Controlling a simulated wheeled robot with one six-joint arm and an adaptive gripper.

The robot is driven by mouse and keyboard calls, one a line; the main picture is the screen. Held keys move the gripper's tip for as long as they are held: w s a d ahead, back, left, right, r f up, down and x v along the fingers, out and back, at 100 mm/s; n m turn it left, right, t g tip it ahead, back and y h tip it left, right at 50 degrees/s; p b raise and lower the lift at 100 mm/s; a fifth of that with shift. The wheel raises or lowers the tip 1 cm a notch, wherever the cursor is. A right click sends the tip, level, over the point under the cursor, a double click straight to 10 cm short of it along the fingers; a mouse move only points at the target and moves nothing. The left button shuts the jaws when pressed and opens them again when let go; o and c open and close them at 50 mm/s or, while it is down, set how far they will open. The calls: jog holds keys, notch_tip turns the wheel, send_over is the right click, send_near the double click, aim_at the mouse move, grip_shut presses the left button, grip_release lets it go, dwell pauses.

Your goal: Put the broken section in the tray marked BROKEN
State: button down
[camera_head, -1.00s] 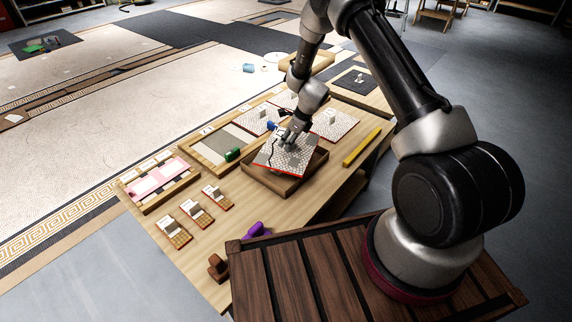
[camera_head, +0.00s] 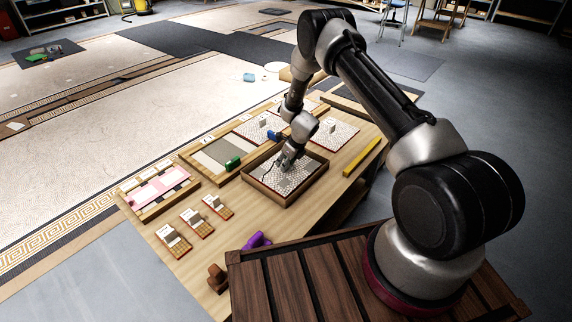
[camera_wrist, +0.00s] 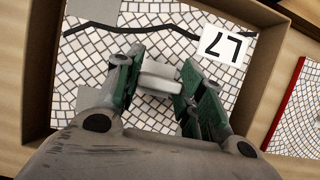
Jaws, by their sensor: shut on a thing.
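The broken section (camera_head: 303,177) is a white mosaic panel with a dark crack line. It lies inside a brown open tray (camera_head: 316,177) in the head view, low between the walls. In the wrist view the section (camera_wrist: 160,45) shows its black crack and a white label with "47" or similar. My gripper (camera_head: 287,165) is above it, pointing down; in the wrist view my gripper (camera_wrist: 160,85) has its green-padded fingers closed on the pale grip block (camera_wrist: 160,79) on the section. Any marking on the tray is not readable.
Other mosaic panels (camera_head: 336,133) lie behind the tray on the wooden table. A blue object (camera_head: 273,135) and a green object (camera_head: 233,163) are close by. A yellow bar (camera_head: 361,157) lies to the right. Small tile samples (camera_head: 173,241) stand at the front left.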

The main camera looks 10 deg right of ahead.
jog(key=shift+f, duration=0.55)
jog(key=c, duration=0.9)
grip_release()
jog(key=shift+f, duration=0.1)
